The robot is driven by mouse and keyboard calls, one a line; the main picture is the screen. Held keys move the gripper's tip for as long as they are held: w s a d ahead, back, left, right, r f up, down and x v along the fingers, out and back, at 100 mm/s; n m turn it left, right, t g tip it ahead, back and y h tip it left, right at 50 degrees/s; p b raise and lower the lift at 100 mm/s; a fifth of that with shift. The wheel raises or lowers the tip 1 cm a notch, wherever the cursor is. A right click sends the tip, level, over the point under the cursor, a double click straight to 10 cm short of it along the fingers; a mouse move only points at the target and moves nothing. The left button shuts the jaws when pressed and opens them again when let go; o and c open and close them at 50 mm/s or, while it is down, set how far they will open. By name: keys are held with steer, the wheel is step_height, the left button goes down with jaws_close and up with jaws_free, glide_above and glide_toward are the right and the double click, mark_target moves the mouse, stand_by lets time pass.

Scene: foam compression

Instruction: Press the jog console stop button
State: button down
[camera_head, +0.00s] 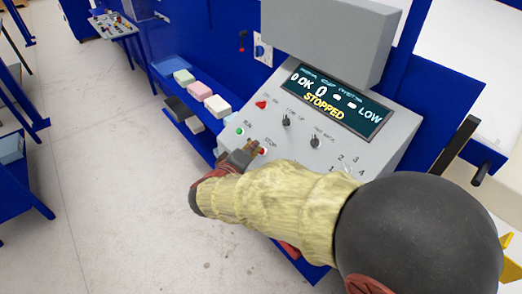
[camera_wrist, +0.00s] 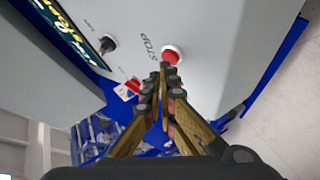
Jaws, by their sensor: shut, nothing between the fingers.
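The jog console (camera_head: 375,150) has a sloping grey panel. Its red stop button (camera_head: 263,151) shows just right of my fingertips, below the STOP label (camera_head: 270,141). In the wrist view the round red stop button (camera_wrist: 172,53) stands beside the STOP lettering (camera_wrist: 149,47). My gripper (camera_head: 254,147) is shut and empty, with its fingertips at the button's edge. In the wrist view my gripper's tips (camera_wrist: 165,68) overlap the button's near edge. I cannot tell whether they touch it. The console display (camera_head: 335,98) reads STOPPED.
A green button (camera_head: 240,131) sits left of the stop button. A red control (camera_head: 262,104) and black knobs (camera_head: 286,121) are higher on the panel. Foam blocks (camera_head: 200,90) lie on a blue shelf to the left. The floor (camera_head: 110,170) at left is clear.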

steer(key=shift+s+a+r, duration=0.1)
steer(key=shift+a+r, duration=0.05)
steer(key=shift+r, duration=0.2)
steer(key=r, duration=0.1)
steer(key=s+a+r, duration=0.1)
steer(key=a+r+p, duration=0.1)
steer(key=r, duration=0.1)
steer(key=shift+s+a+r, duration=0.1)
steer(key=shift+s, duration=0.1)
stand_by(0.4)
stand_by(0.6)
